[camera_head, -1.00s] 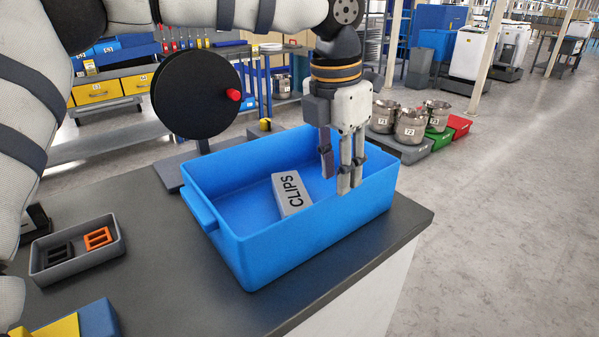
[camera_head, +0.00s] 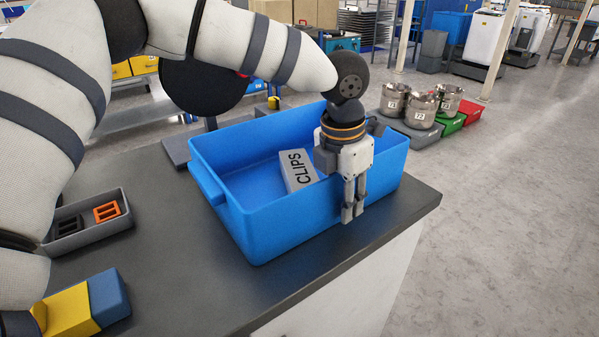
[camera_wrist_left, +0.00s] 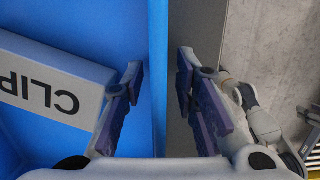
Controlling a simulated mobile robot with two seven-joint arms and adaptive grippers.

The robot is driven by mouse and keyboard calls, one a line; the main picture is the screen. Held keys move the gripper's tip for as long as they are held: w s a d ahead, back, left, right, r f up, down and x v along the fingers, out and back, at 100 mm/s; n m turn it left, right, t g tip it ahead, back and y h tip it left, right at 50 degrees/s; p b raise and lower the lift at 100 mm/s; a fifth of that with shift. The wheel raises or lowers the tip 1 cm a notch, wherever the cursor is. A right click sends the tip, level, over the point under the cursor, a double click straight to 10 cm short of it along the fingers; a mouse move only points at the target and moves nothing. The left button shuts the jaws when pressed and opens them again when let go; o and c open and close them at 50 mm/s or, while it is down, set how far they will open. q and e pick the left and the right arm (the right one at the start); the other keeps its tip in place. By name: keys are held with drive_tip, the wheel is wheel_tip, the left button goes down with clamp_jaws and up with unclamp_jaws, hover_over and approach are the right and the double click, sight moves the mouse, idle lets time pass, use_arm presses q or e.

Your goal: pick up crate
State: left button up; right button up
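The blue crate (camera_head: 270,228) stands upright on the dark worktop near its right edge, with a grey box marked CLIPS (camera_head: 297,172) inside. My left gripper (camera_head: 353,208) points down at the crate's near right wall. In the left wrist view, the open fingers of my left gripper (camera_wrist_left: 166,100) are on either side of the crate's wall (camera_wrist_left: 158,60), with gaps between them and the wall. The CLIPS box (camera_wrist_left: 50,80) lies on the inner side, beside one finger. My right gripper does not show clearly in any view.
A grey tray (camera_head: 82,238) with black and orange parts and a yellow-blue block (camera_head: 82,305) are at the left of the worktop (camera_head: 190,270). A black reel (camera_head: 205,85) stands behind the crate. Metal pots (camera_head: 408,108) stand beyond; floor at right is clear.

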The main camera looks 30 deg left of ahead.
use_arm(q)
clamp_jaws()
